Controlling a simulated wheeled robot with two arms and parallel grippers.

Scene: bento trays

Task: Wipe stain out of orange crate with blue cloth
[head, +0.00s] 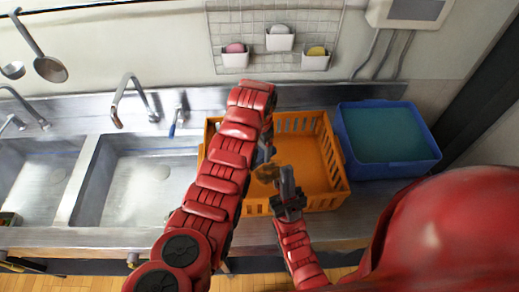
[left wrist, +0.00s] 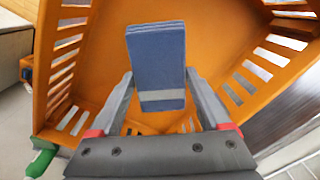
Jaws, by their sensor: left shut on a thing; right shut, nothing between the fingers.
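The orange crate (head: 335,172) stands on the steel counter, and its slotted walls and floor fill much of the left wrist view (left wrist: 90,75). A brown stain (head: 266,174) shows on its floor near the front left in the head view. My left gripper (left wrist: 160,100) is shut on the folded blue cloth (left wrist: 155,55), which has a grey stripe. In the head view my left arm hides most of the cloth, just beyond the stain. I cannot tell whether the cloth touches the floor. My right gripper (head: 287,178) is shut and empty, over the crate's front side beside the stain.
A blue tub (head: 410,155) stands close to the crate's right side. Steel sinks (head: 135,190) with a tap (head: 130,95) lie to the left. A wall rack with small white bins (head: 280,40) hangs behind. A green object (left wrist: 40,160) shows at lower left in the wrist view.

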